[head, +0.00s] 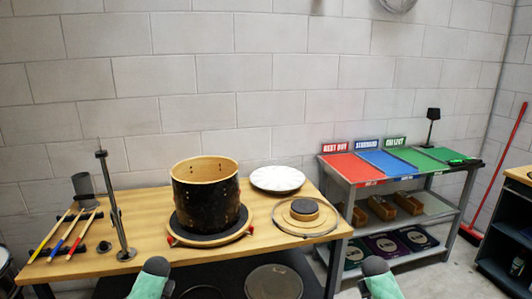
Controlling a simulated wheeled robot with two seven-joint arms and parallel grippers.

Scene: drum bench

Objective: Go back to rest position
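Neither of my grippers shows in the head view. Only two grey and teal parts of my arms show at the bottom edge, one left of centre and one right of centre, in front of the wooden bench (140,263). On the bench a black drum shell (206,200) with a bare wooden inside stands upright on a round base (240,232). No gripper is seen touching the drum or anything else on the bench. Whether my grippers are open or shut is out of sight.
A white drumhead (277,179) and a hoop with a round wooden piece (304,209) lie right of the drum. Coloured sticks (68,238) and a metal stand (115,205) are at left. A shelf with red, blue and green panels (392,163) and a red broom (495,175) are at right.

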